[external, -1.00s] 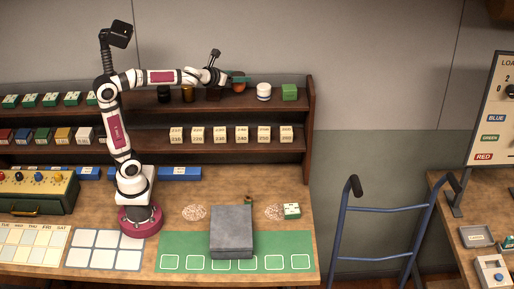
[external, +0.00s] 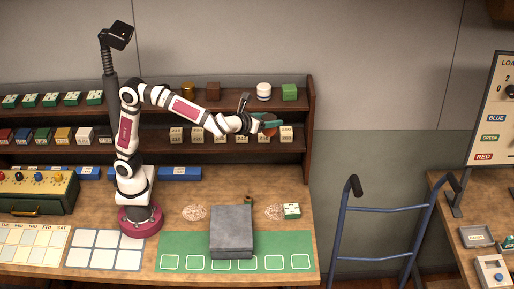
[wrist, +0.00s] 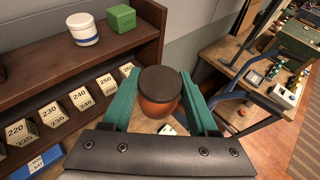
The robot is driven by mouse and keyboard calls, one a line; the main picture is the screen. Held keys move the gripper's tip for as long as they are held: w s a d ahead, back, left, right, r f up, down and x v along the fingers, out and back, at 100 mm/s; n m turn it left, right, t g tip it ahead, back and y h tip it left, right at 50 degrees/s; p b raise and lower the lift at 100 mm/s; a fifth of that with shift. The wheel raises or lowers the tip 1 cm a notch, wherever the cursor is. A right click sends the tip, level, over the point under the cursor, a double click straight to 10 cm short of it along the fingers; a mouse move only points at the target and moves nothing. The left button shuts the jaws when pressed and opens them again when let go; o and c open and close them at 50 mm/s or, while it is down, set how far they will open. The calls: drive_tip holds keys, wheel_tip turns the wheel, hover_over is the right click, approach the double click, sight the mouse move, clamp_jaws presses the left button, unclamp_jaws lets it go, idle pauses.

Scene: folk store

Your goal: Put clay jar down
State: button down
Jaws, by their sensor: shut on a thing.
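The clay jar (wrist: 160,92) is orange-brown with a dark lid. It is held between the green fingers of my gripper (wrist: 163,110) in the wrist view. In the external view the jar (external: 270,131) shows small at the end of my arm, in front of the shelf's lower row and above the workbench. My gripper (external: 266,124) is shut on it, and the jar is clear of the shelf boards. The jar's lower part is hidden in the wrist view.
A white jar (external: 264,91) and a green block (external: 289,92) stand on the upper shelf. Numbered blocks (external: 242,135) line the lower shelf. On the bench are a grey slab (external: 231,230), a green mat with outlined squares (external: 170,249), pebble-like patches (external: 194,212) and a white-green block (external: 292,210).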

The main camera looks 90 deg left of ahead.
drive_tip(key=s+d+f, duration=0.1)
drive_tip(key=d+f, duration=2.5)
drive_tip(key=x, duration=0.4)
drive_tip(key=f+x, duration=0.1)
drive_tip(key=x, duration=0.3)
drive_tip(key=f+x, duration=0.1)
drive_tip(key=x, duration=0.4)
drive_tip(key=shift+s+d+f, duration=0.15)
drive_tip(key=shift+s+d, duration=0.05)
drive_tip(key=shift+d, duration=0.05)
drive_tip(key=shift+f, duration=1.9)
drive_tip(key=shift+c, duration=0.8)
unclamp_jaws()
drive_tip(key=shift+f, duration=0.15)
